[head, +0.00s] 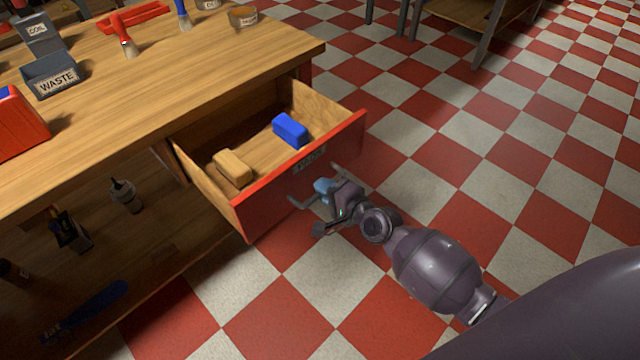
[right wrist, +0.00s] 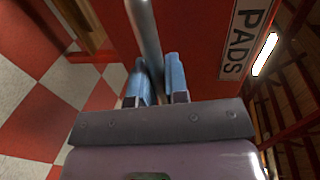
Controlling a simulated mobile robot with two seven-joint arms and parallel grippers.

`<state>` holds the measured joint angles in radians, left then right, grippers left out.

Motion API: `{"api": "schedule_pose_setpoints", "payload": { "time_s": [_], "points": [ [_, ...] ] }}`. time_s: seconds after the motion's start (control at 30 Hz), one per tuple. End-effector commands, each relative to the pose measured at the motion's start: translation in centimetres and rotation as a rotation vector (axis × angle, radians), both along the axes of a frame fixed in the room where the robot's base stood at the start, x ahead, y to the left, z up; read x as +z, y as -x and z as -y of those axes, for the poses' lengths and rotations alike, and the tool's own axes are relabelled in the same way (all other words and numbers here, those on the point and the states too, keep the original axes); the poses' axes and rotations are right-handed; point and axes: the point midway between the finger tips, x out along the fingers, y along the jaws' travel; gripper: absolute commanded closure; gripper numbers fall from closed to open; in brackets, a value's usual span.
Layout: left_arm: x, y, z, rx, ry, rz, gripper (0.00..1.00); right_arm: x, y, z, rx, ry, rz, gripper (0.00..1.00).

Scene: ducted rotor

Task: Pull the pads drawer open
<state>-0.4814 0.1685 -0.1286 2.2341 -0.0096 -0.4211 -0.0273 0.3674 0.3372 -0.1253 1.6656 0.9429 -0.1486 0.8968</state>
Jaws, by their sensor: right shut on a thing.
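The pads drawer (head: 300,178) has a red front and wooden sides, and it stands well out from the workbench in the head view. A tan block (head: 234,168) and a blue block (head: 290,130) lie inside it. Its label, reading PADS, shows in the right wrist view (right wrist: 247,38). My right gripper (head: 325,189) is at the drawer's front, shut on the bar handle (head: 298,202). In the right wrist view the blue fingertips (right wrist: 158,82) sit on either side of the grey bar (right wrist: 145,35). My left gripper is not in view.
A dark bottle (head: 125,194) and tools lie on the lower shelf. The checkered floor (head: 440,120) to the right is clear.

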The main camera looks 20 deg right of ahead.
Motion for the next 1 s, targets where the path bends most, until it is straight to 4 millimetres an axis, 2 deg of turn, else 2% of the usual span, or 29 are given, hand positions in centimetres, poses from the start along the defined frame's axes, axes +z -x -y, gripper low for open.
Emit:
{"api": "schedule_pose_setpoints", "payload": {
  "time_s": [0.23, 0.67, 0.7, 0.83, 0.87, 1.0],
  "points": [
    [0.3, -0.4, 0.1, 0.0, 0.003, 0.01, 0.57, 0.0, 1.3, 0.4, 0.001, -0.001, -0.001, 1.0],
    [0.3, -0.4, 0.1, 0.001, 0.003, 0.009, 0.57, 0.0, 1.5, 0.4, 0.002, -0.001, -0.001, 1.0],
    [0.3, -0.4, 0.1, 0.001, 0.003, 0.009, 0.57, 0.0, 1.5, 0.4, 0.002, -0.001, -0.001, 0.84],
    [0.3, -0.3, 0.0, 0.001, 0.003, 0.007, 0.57, 0.0, 1.5, 0.5, 0.001, -0.001, 0.0, 0.64],
    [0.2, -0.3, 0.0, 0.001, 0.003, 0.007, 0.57, 0.0, 1.5, 0.5, 0.001, -0.001, 0.0, 0.61],
    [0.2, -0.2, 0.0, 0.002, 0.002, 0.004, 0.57, 0.0, 1.5, 0.5, 0.001, -0.001, 0.0, 0.61]
  ]
}}
